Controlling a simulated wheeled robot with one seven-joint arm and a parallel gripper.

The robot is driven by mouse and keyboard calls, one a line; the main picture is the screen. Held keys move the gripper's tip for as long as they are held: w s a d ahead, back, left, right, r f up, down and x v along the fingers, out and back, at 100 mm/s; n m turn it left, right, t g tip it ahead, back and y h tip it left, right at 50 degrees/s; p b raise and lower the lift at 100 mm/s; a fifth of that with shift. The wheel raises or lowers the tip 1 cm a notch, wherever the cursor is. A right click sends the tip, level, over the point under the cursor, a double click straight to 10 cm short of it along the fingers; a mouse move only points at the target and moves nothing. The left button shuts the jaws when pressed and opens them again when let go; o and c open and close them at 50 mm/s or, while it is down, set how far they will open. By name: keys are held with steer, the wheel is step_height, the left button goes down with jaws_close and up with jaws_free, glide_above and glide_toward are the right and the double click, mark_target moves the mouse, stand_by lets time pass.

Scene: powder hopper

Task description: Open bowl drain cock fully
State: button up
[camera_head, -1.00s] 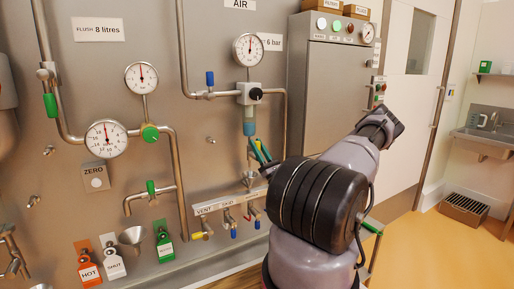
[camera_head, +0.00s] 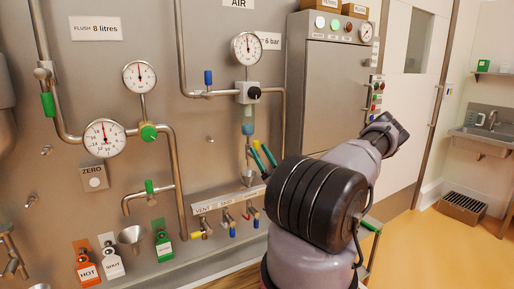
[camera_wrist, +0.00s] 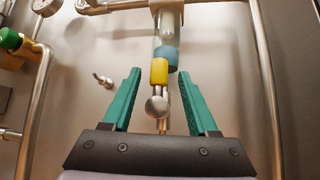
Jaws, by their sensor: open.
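The air unit (camera_head: 247,93) on the steel panel has a clear bowl with a blue lower end (camera_wrist: 166,58). Below the bowl, the wrist view shows the drain cock with a yellow lever (camera_wrist: 159,73) hanging down and a round metal end (camera_wrist: 157,106) beneath it. My gripper (camera_wrist: 159,76) is open, its two teal fingers to either side of the yellow lever in the picture. Neither finger visibly touches it, and how deep the lever lies between them is unclear. In the head view the gripper (camera_head: 264,153) is just right of the bowl's lower end, partly hidden by my arm.
A small metal fitting (camera_wrist: 103,80) juts from the panel at left. A labelled rail with small valves (camera_head: 228,203) lies below the air unit. The grey cabinet (camera_head: 330,85) stands to the right.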

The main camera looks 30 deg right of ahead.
steer(key=v, duration=0.7)
steer(key=shift+s+f, duration=0.2)
steer(key=s+a+r+n+g+y, duration=0.1)
steer(key=s+a+r+n+g, duration=0.3)
steer(key=a+n+g, duration=0.4)
steer(key=s+a+r+n+g+y, duration=0.1)
steer(key=s+a+r+n+g, duration=0.2)
steer(key=a+r+n+g, duration=0.5)
steer(key=s+a+r+n+g+y, duration=0.1)
steer(key=s+a+n+g, duration=0.4)
steer(key=n+g, duration=0.6)
steer(key=s+r+n+t+h, duration=0.1)
steer(key=s+r+t+h, duration=0.2)
steer(key=r, duration=0.5)
steer(key=s+a+r+n+t+h, duration=0.1)
steer(key=s+r+t+h, duration=0.2)
steer(key=r, duration=0.6)
steer(key=shift+s+a+t+h, duration=0.15)
steer(key=shift+s+t+h, duration=0.05)
steer(key=shift+t+h, duration=0.7)
